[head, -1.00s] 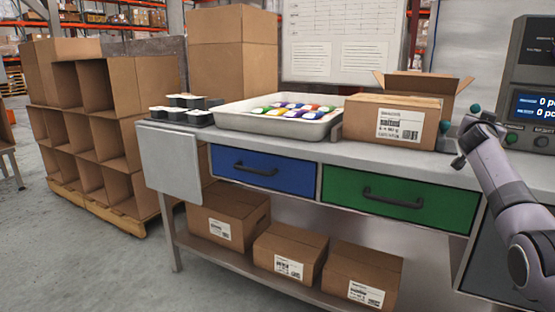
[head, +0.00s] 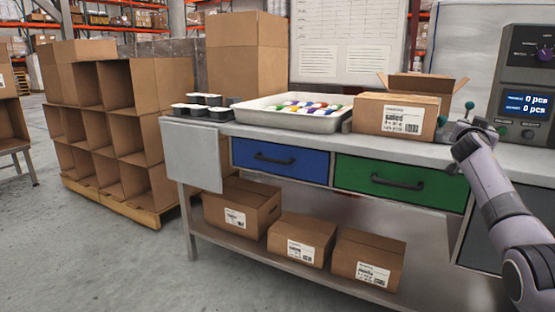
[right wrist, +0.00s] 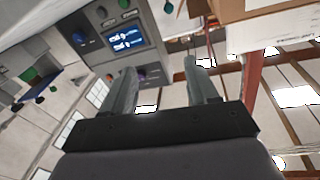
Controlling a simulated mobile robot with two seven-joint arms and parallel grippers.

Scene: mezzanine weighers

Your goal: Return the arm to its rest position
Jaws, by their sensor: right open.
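My right arm (head: 497,200) comes in from the right in the head view, raised in front of the bench's right end. Its gripper end is near the open carton and the control panel, and its fingers are hard to make out there. In the right wrist view my right gripper (right wrist: 162,88) is open, with two grey fingers apart and nothing between them. The control panel (right wrist: 128,38) with a lit display shows beyond the fingers. My left gripper is not in view.
A steel bench (head: 345,140) has a blue drawer (head: 280,162) and a green drawer (head: 400,183). On it stand a white tray (head: 285,121) of coloured packs, black tubs (head: 203,106) and an open carton (head: 393,116). Floor (head: 90,250) at left is clear.

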